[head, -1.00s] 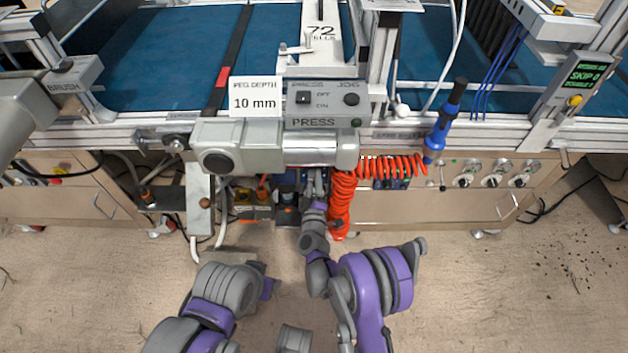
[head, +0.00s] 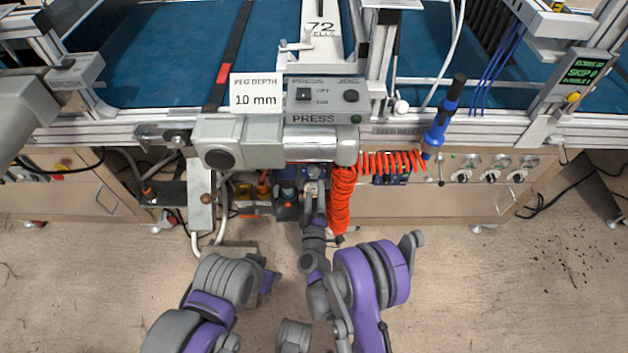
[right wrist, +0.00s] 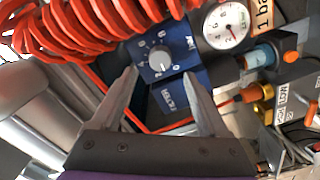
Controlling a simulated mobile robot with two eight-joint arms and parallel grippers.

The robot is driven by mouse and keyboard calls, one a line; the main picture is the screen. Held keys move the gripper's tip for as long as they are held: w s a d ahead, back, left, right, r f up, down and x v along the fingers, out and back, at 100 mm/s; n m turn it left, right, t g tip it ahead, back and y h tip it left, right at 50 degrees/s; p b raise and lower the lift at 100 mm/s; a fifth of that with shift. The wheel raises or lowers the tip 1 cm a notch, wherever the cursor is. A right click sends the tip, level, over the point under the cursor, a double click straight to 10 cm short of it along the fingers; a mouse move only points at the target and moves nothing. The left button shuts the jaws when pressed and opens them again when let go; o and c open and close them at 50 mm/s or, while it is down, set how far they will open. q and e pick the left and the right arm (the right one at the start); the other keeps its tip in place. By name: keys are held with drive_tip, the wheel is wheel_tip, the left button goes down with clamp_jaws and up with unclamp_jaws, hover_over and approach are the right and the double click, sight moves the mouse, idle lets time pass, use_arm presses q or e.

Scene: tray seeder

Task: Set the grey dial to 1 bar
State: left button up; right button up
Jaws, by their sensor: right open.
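The grey dial (right wrist: 159,58) is a round knob on a blue regulator body, with numbers around it, in the right wrist view. My right gripper (right wrist: 160,76) is open, with one finger to each side of the dial and the tips around its lower edge; nothing is held. I cannot tell whether a finger touches it. A white pressure gauge (right wrist: 226,25) with a red needle sits right of the dial, beside a "1 bar" label (right wrist: 264,14). In the head view my right gripper (head: 314,188) reaches under the press.
A coiled red hose (head: 341,200) hangs just right of my right gripper and crosses the top of the wrist view (right wrist: 90,22). The grey press housing (head: 270,142) overhangs the reach. A blue tool (head: 442,120) hangs at the right. Open floor lies in front.

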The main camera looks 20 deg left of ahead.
drive_tip(key=v, duration=0.4)
idle(0.5)
